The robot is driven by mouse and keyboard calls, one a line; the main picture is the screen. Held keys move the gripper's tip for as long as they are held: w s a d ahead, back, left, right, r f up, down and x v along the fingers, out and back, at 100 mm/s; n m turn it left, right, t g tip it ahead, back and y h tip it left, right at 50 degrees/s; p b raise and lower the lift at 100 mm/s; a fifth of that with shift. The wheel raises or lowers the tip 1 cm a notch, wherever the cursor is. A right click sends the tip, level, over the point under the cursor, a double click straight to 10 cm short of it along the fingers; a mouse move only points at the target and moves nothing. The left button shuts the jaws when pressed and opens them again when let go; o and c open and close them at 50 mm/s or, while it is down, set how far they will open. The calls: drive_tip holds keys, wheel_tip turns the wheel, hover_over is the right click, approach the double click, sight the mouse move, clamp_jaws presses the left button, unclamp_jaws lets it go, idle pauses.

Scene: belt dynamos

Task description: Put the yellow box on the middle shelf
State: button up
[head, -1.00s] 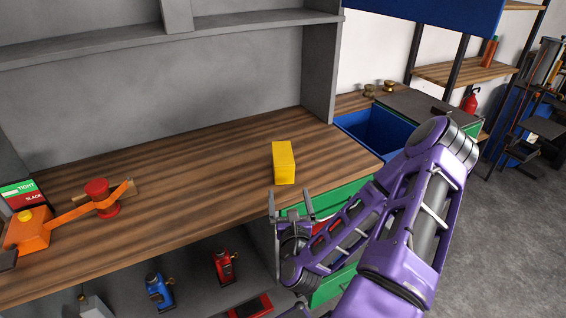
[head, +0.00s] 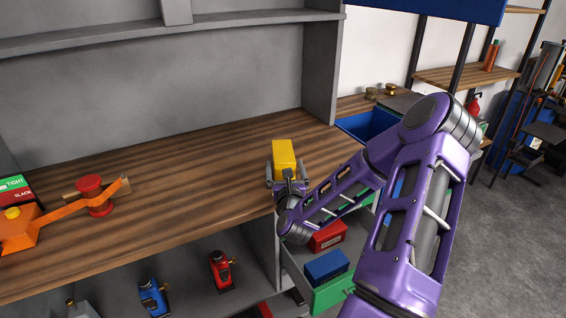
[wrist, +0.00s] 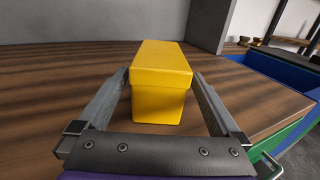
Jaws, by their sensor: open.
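The yellow box (head: 284,154) stands upright on the wooden worktop (head: 190,175), near its right front part. My gripper (head: 284,168) is at the box, with one finger on each side of it. In the wrist view the yellow box (wrist: 160,84) sits between the two open fingers (wrist: 160,100), with a gap visible on each side near the front. The box still rests on the worktop. A grey shelf (head: 200,28) runs along the unit above the worktop. Another grey surface (head: 190,270) lies below the worktop.
An orange belt device (head: 60,215) stands at the worktop's left. Blue (head: 152,296) and red (head: 221,270) tools stand below. An open green drawer (head: 330,290) holds red and blue boxes at the front right. A grey upright panel (head: 322,70) closes the unit's right side.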

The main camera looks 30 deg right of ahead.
sight(283, 155)
drive_tip(key=x, duration=0.5)
drive_tip(key=shift+w+r, duration=0.15)
drive_tip(key=shift+r, duration=0.2)
clamp_jaws()
